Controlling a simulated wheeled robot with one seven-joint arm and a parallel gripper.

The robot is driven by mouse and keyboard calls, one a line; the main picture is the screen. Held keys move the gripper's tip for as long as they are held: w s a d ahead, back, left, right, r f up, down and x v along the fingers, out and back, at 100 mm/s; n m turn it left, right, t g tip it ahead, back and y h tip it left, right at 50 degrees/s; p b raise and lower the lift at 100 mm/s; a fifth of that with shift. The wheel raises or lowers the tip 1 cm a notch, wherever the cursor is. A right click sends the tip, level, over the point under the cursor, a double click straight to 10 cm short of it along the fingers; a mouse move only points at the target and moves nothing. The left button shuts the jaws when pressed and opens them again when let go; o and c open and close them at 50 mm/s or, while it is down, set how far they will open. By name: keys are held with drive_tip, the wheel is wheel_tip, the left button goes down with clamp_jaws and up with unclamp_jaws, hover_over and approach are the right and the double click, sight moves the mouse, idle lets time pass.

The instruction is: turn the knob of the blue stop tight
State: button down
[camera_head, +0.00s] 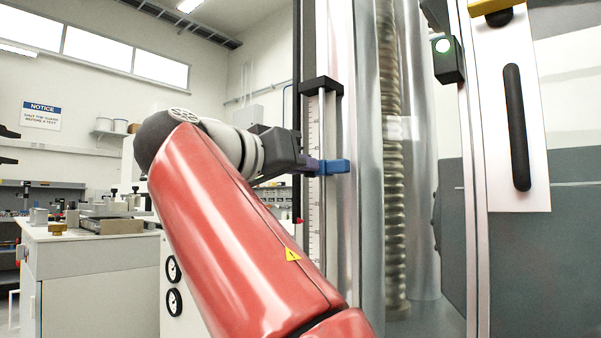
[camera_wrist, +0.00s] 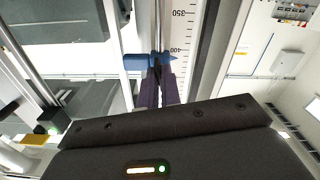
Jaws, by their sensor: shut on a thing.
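The blue stop (camera_head: 336,167) sits on a slim upright rod beside a white ruled scale (camera_head: 313,205) on the machine's frame. In the wrist view the blue stop (camera_wrist: 136,63) has a pointed tip on the scale, a little past the 400 mark. My gripper (camera_head: 312,166) reaches it from the left at the stop's height. In the wrist view my gripper's dark fingers (camera_wrist: 158,80) are closed together at the stop, on its knob. The knob itself is hidden between the fingertips, so its turn cannot be seen.
A threaded column (camera_head: 391,150) stands to the right of the scale. Further right is a guard panel with a black handle (camera_head: 517,127). A black box with a green lamp (camera_head: 448,60) hangs above. A bench (camera_head: 90,250) with equipment stands at the left.

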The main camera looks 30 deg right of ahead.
drive_tip(key=shift+m+b, duration=0.35)
drive_tip(key=shift+m, duration=0.95)
drive_tip(key=c, duration=1.6)
unclamp_jaws()
drive_tip(key=shift+a, duration=0.1)
drive_tip(key=v, duration=0.7)
drive_tip(key=shift+s+a+p, duration=0.15)
drive_tip(key=shift+a+p, duration=0.15)
